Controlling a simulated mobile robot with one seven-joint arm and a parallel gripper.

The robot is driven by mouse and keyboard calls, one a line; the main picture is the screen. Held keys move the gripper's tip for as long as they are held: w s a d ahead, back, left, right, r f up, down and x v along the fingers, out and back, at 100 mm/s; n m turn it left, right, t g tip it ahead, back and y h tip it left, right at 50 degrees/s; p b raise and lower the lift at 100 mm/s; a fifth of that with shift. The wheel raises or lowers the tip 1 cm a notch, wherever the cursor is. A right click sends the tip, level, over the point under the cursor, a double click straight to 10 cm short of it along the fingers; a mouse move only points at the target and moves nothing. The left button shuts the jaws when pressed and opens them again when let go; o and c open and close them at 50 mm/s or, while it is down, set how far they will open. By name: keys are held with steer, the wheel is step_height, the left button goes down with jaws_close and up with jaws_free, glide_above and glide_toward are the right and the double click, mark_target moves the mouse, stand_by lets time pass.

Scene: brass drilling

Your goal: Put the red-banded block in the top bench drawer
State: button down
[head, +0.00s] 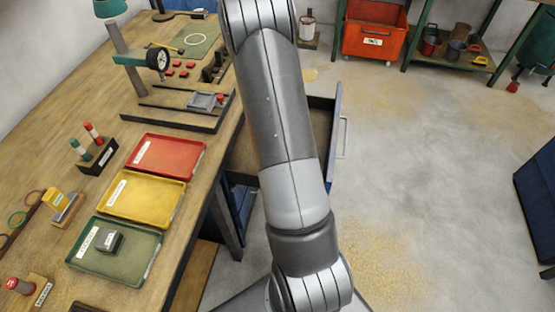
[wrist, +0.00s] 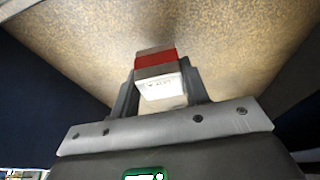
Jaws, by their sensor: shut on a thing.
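In the wrist view my gripper (wrist: 159,84) is shut on the red-banded block (wrist: 155,62). The block has a red stripe across it, a brownish end and a white, marked face towards the camera. Beyond it is a speckled tan surface with dark blue areas at both sides. The top bench drawer (head: 337,145) is pulled out from the bench in the head view, with a blue front and a pale handle. Part of its brown interior shows left of my arm. My arm hides the rest of the drawer, and my gripper and the block do not show in the head view.
The bench (head: 50,115) carries a red tray (head: 137,166), a yellow tray (head: 120,207) and a green tray (head: 90,272) holding a grey block. A drill press (head: 125,55) stands farther back.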

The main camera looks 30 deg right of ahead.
steer(key=shift+f, duration=1.45)
steer(key=shift+f, duration=0.1)
steer(key=c, duration=0.8)
jaws_free()
